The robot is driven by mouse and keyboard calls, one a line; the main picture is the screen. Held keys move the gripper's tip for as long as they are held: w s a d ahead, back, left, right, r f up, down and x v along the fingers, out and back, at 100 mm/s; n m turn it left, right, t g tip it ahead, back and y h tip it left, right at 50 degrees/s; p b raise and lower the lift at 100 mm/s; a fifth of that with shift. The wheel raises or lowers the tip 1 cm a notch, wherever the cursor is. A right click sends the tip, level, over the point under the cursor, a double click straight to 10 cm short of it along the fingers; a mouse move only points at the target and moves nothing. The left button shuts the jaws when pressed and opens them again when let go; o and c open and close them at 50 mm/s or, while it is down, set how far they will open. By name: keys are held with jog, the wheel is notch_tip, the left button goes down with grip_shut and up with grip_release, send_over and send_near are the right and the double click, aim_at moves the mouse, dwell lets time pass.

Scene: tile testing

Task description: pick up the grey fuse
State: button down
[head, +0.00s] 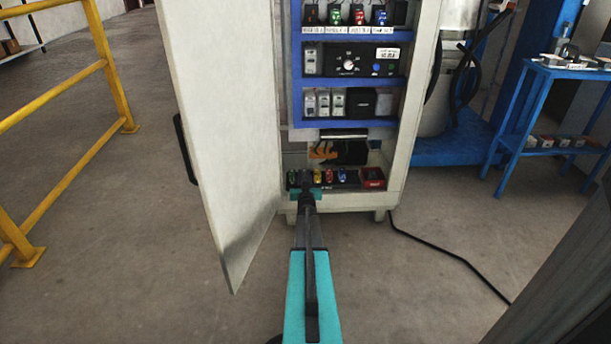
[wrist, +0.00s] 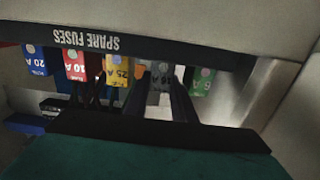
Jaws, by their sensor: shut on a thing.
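The grey fuse (wrist: 160,74) sits in the spare fuses rack (wrist: 230,62) in the wrist view, between a yellow fuse (wrist: 117,68) and a green fuse (wrist: 203,80). My gripper (wrist: 163,95) is shut on the grey fuse, with its dark fingers on either side of it. Part of the fuse is hidden by the fingers. In the head view my gripper (head: 307,190) reaches to the bottom shelf of the open cabinet, in front of the fuse row, and the grey fuse is hard to make out there.
A red fuse (wrist: 75,66) and a blue fuse (wrist: 36,60) stand farther left in the wrist view. The open cabinet door (head: 225,130) is left of my arm. A red box (head: 372,178) is at the right of the shelf. A cable (head: 440,246) lies on the floor.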

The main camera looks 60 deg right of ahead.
aim_at(305, 175)
jog(key=shift+r+p, duration=0.3)
jog(key=shift+r, duration=0.35)
jog(key=r+p, duration=0.1)
jog(key=r, duration=0.1)
jog(key=shift+s+a+r+p, duration=0.1)
jog(key=shift+s+r+p, duration=0.1)
jog(key=shift+r+p, duration=0.15)
jog(key=s+a+r+p, duration=0.1)
jog(key=s+a+p, duration=0.3)
jog(key=s+a, duration=0.5)
jog(key=shift+s, duration=1.85)
jog(key=shift+f, duration=0.1)
jog(key=w+d+r+p, duration=0.1)
jog(key=r+p, duration=1.4)
jog(key=r, duration=0.5)
jog(key=w+d+r+p, duration=0.1)
jog(key=w+r+p, duration=0.1)
jog(key=r+p, duration=1.3)
jog(key=w+d+r+p, duration=0.2)
jog(key=r+p, duration=1.3)
jog(key=r, duration=1.1)
jog(key=shift+w+r, duration=0.15)
jog(key=shift+w, duration=0.1)
